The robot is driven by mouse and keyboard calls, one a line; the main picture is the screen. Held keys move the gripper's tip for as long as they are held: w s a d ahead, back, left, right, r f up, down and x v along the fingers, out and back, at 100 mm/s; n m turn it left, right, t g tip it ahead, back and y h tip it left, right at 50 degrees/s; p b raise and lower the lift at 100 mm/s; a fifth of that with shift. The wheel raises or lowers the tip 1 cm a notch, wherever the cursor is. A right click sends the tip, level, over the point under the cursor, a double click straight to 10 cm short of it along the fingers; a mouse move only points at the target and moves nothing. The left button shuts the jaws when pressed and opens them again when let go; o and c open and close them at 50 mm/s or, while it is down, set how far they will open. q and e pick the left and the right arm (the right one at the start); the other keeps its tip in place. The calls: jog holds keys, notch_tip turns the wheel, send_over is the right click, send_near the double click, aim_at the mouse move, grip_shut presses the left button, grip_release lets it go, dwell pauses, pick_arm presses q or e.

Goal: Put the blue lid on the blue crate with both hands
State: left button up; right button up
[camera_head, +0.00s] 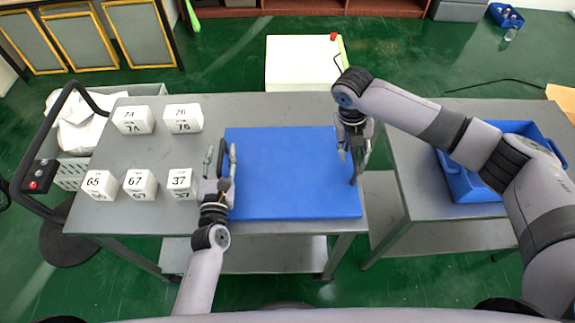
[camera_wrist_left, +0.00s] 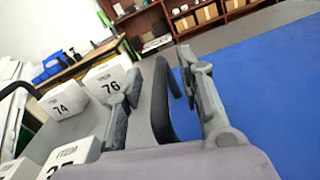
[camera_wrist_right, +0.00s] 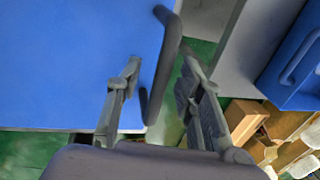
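The blue lid (camera_head: 290,175) lies flat on the left grey table, with a dark handle at its left and right edges. My left gripper (camera_head: 220,158) is open at the left edge, its fingers on either side of the left handle (camera_wrist_left: 160,105), with gaps visible. My right gripper (camera_head: 351,158) is open over the right edge. The right handle (camera_wrist_right: 158,75) shows between its fingers in the right wrist view. Whether any finger touches a handle I cannot tell. The blue crate (camera_head: 458,184) stands on the right table, partly hidden by my right arm.
Several white numbered boxes (camera_head: 139,184) stand on the left table (camera_head: 100,152), left of the lid. A gap separates it from the right table (camera_head: 425,200). A white-topped block (camera_head: 290,62) stands behind the left table. A grey cart (camera_head: 72,175) is at far left.

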pick_arm(q)
jog(key=shift+c, duration=0.6)
pick_arm(e)
jog(key=shift+c, duration=0.6)
pick_arm(q)
grip_shut()
pick_arm(e)
grip_shut()
jog(key=shift+r, duration=0.1)
